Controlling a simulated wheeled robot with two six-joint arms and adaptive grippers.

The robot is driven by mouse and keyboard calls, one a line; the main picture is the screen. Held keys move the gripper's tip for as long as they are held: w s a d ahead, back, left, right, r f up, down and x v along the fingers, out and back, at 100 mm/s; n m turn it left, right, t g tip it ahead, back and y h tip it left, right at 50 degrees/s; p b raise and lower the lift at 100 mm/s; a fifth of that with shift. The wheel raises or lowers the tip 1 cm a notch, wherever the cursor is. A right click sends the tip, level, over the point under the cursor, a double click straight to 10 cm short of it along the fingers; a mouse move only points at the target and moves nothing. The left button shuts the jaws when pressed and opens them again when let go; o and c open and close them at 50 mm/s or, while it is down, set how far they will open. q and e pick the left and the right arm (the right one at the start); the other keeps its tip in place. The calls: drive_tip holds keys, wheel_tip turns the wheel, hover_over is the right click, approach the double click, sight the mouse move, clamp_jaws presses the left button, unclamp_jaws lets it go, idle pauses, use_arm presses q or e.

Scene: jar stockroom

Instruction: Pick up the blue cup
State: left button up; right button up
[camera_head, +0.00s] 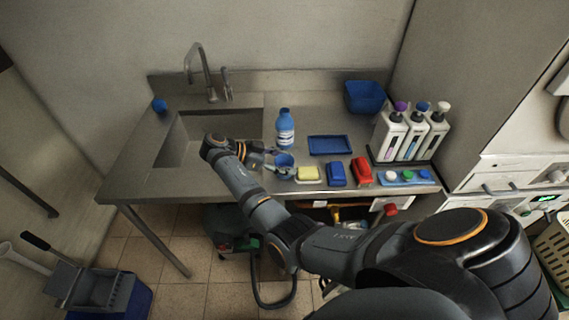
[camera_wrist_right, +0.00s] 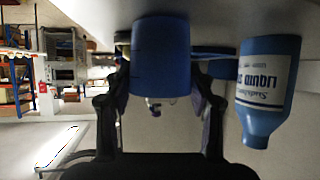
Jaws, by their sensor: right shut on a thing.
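The blue cup (camera_head: 285,160) is at the front of the steel counter, just right of the sink, in the head view. It also shows large and upside down in the wrist view (camera_wrist_right: 160,62), between the two fingers. My right gripper (camera_head: 275,160) reaches it from the left and is shut on the cup, one finger on each side. In the head view I cannot tell whether the cup touches the counter. My left gripper is in neither view.
A blue liquid bottle (camera_head: 285,131) stands close behind the cup. A yellow sponge (camera_head: 308,174), blue block (camera_head: 336,174) and red block (camera_head: 361,171) lie to the right. The sink (camera_head: 200,127) is left.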

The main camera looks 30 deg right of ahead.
wheel_tip(320, 180, up, 10)
drive_tip(key=p, duration=0.9)
drive_tip(key=shift+f, duration=0.2)
